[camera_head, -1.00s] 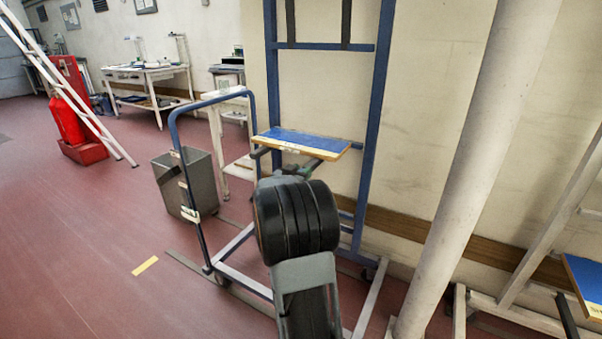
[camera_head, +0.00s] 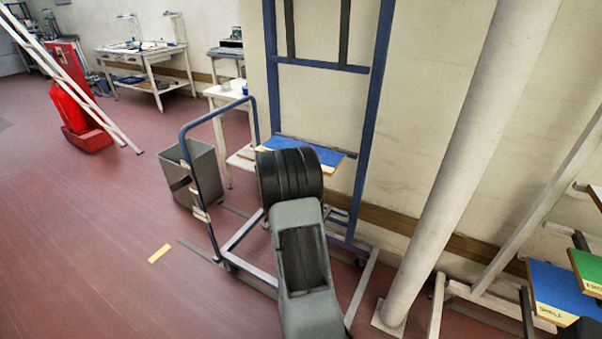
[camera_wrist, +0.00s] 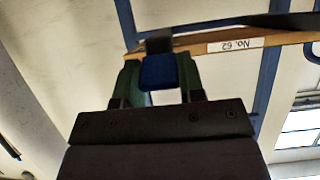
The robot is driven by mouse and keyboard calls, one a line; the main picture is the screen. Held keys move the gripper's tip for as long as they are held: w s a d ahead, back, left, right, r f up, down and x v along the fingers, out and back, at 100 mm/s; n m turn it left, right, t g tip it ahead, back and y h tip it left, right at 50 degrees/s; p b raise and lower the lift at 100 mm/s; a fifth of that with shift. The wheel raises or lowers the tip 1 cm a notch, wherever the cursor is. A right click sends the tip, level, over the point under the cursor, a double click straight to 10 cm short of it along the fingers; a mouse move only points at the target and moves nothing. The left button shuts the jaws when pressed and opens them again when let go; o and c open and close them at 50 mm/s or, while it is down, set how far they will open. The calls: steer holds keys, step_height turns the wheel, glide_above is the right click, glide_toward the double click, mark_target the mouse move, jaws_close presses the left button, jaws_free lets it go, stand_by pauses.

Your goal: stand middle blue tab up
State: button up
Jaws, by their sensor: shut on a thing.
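A small dark-blue tab (camera_wrist: 157,72) sits between the two green fingers of my gripper (camera_wrist: 160,84) in the wrist view. My gripper is shut on it. A dark piece (camera_wrist: 158,43) shows just beyond the tab, against the edge of a wooden board (camera_wrist: 195,47) labelled "No. 62", which appears upside down in this view. In the head view a blue-topped board (camera_head: 328,157) lies flat on the blue upright frame (camera_head: 368,120). My arm hides my gripper and the tab there. I cannot tell whether other tabs flank this one.
A grey bin (camera_head: 196,172) stands left of the frame's wheeled base. A white slanted column (camera_head: 455,180) stands to the right. Another rack at the far right holds blue (camera_head: 560,288) and green boards. Open red floor (camera_head: 90,240) lies to the left.

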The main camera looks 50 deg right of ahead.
steer(key=shift+y+p, duration=0.4)
steer(key=shift+p, duration=0.75)
steer(key=o, duration=0.9)
steer(key=shift+o, duration=0.2)
steer(key=shift+d, duration=0.1)
steer(key=shift+r, duration=0.1)
steer(key=p+v, duration=0.2)
steer(key=v, duration=1.2)
steer(key=shift+w, duration=0.1)
